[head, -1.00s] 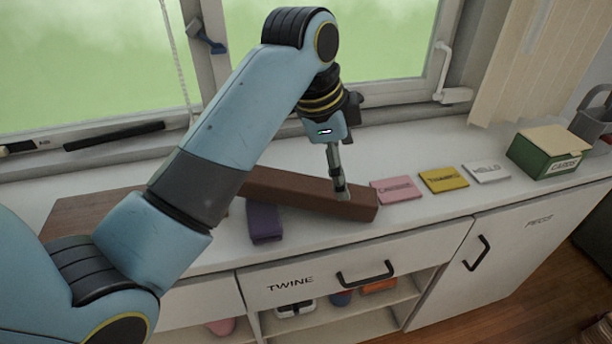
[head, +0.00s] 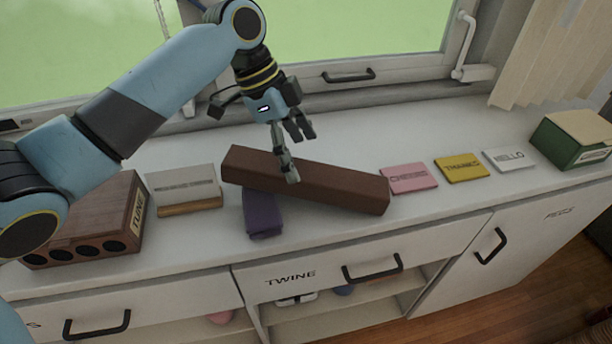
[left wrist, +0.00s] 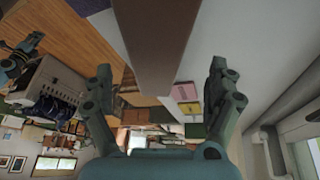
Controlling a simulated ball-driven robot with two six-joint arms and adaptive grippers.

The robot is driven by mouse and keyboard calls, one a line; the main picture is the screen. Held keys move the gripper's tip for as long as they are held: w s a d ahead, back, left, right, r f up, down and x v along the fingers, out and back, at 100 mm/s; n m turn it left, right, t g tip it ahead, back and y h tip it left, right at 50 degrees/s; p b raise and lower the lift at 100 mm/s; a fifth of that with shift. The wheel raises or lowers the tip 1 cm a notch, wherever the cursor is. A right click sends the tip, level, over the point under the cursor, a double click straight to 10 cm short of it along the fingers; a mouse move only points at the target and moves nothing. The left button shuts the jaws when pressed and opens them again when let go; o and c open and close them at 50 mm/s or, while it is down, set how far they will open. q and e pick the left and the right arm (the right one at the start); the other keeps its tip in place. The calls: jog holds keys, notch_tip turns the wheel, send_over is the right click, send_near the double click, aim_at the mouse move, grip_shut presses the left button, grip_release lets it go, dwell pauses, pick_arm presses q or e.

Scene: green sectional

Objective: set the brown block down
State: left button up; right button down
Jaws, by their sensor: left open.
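The brown block (head: 318,184) is a long bar lying at a slant on the white counter, its right end beside the pink card (head: 408,178). Its left part crosses over a purple item (head: 262,216); whether it rests on that is not clear. My left gripper (head: 297,153) is open, with its fingers at the block's middle, one in front of it and one above its far side. In the left wrist view, the block (left wrist: 160,40) runs between the spread fingers (left wrist: 160,70) with room on both sides. A teal, gripper-like part shows at that view's left edge, too small to read.
A wooden box (head: 134,205) and a cream box (head: 182,186) stand left of the block. Yellow (head: 462,168) and white (head: 509,160) cards and a green box (head: 574,143) are to the right. Counter behind the block is clear; the window (head: 390,40) is beyond.

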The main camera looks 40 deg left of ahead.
aim_at(306, 170)
pick_arm(q)
jog(key=x, duration=0.4)
jog(key=shift+s+d+f+p, duration=0.1)
jog(key=shift+s+d+p, duration=0.1)
jog(key=shift+p, duration=0.1)
jog(key=c, duration=1.2)
